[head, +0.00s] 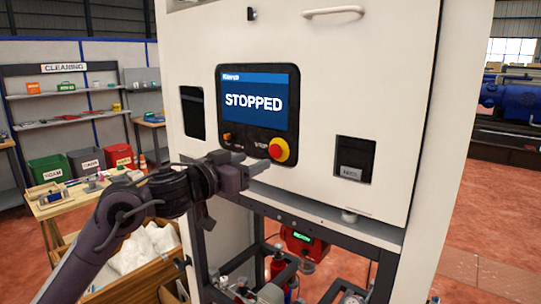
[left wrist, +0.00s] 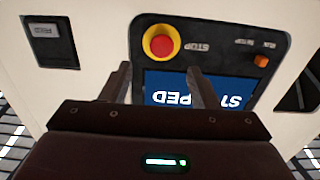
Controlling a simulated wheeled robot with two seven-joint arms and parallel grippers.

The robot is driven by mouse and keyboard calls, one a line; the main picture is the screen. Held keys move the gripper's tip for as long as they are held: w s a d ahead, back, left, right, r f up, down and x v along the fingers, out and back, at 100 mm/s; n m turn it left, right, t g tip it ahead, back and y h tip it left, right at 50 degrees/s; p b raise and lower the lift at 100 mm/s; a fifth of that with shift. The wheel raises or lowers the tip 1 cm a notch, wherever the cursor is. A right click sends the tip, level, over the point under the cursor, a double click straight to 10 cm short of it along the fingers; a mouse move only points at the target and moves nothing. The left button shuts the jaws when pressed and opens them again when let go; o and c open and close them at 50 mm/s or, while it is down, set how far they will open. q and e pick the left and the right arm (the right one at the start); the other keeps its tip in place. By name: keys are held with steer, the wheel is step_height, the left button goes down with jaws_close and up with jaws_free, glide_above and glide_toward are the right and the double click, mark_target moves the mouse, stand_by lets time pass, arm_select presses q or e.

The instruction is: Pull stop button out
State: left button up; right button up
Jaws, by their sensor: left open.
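The stop button (head: 279,150) is a red knob on a yellow ring at the lower right of the black control panel (head: 224,112) on a white machine. The screen (head: 258,101) reads "STOPPED". My left gripper (head: 258,168) is just left of and below the button, apart from it. In the left wrist view, which is upside down, the button (left wrist: 161,46) lies beyond the two fingers of the left gripper (left wrist: 160,78), which are spread with nothing between them. My right gripper is not in view.
An orange switch (left wrist: 261,60) is on the same panel, also seen in the head view (head: 227,136). A recessed grey "FEED"-like plate (head: 351,171) is to the right. A handle (head: 334,12) is above.

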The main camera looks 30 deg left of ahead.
mark_target(274, 152)
arm_select(q)
steer(key=w+p, duration=0.1)
steer(key=w, duration=0.1)
steer(key=w+p, duration=0.1)
steer(key=w, duration=0.1)
steer(key=w+p, duration=0.1)
steer(key=w, duration=0.1)
steer(key=shift+w+d+r, duration=0.1)
steer(key=shift+w+r, duration=0.15)
steer(key=shift+w+f+p, duration=0.25)
steer(key=shift+w+p, duration=0.2)
steer(key=shift+w, duration=0.3)
